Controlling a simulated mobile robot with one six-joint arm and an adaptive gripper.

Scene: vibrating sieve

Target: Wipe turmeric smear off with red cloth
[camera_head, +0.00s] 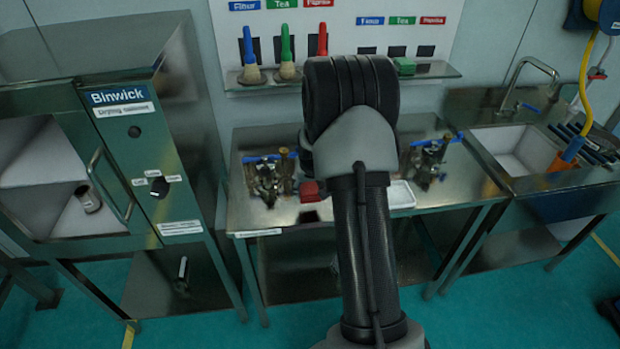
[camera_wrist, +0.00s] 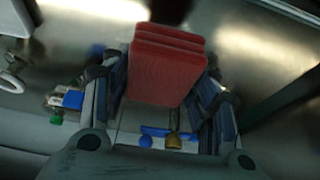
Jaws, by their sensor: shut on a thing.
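The red cloth (camera_wrist: 167,68) is a folded, block-like pad between the two fingers of my gripper (camera_wrist: 163,97) in the wrist view. The fingers are closed on its sides. In the head view the red cloth (camera_head: 310,191) shows just left of my arm, over the steel table (camera_head: 462,190), with a dark patch in front of it. Whether it touches the table I cannot tell. My arm hides the gripper in the head view. I cannot make out a turmeric smear in either view.
Metal valve assemblies with blue handles stand on the table at left (camera_head: 264,180) and right (camera_head: 430,163). A white tray (camera_head: 401,195) lies right of my arm. A steel cabinet (camera_head: 128,120) stands left, a sink (camera_head: 520,150) right.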

